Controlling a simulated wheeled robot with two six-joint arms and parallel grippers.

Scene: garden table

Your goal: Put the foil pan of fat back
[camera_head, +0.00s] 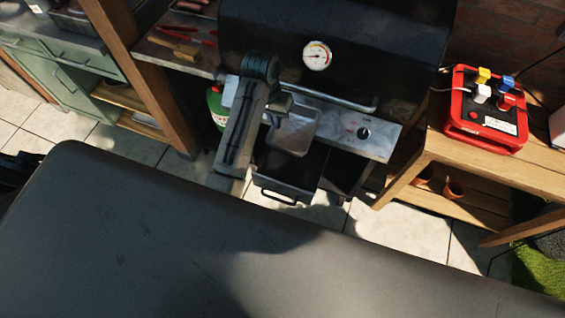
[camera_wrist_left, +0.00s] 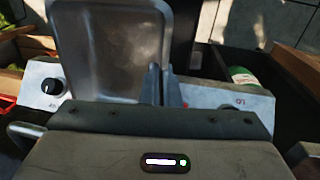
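The foil pan (camera_head: 293,132) is a shallow grey metal pan in front of the grill's control panel, above an open dark drawer (camera_head: 290,178). It looks empty or thinly coated inside; I cannot tell which. In the left wrist view the pan (camera_wrist_left: 120,45) fills the upper left, beyond the gripper. My left gripper (camera_head: 274,117) is at the pan's left edge in the head view. In the wrist view its fingers (camera_wrist_left: 163,84) are close together on the pan's rim. My right gripper is not in view.
The black grill lid (camera_head: 345,45) is closed, with a gauge and front handle. A green bottle (camera_head: 216,106) stands left of the drawer. A wooden side table with a red box (camera_head: 485,112) is at right. A wooden post (camera_head: 140,70) rises at left.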

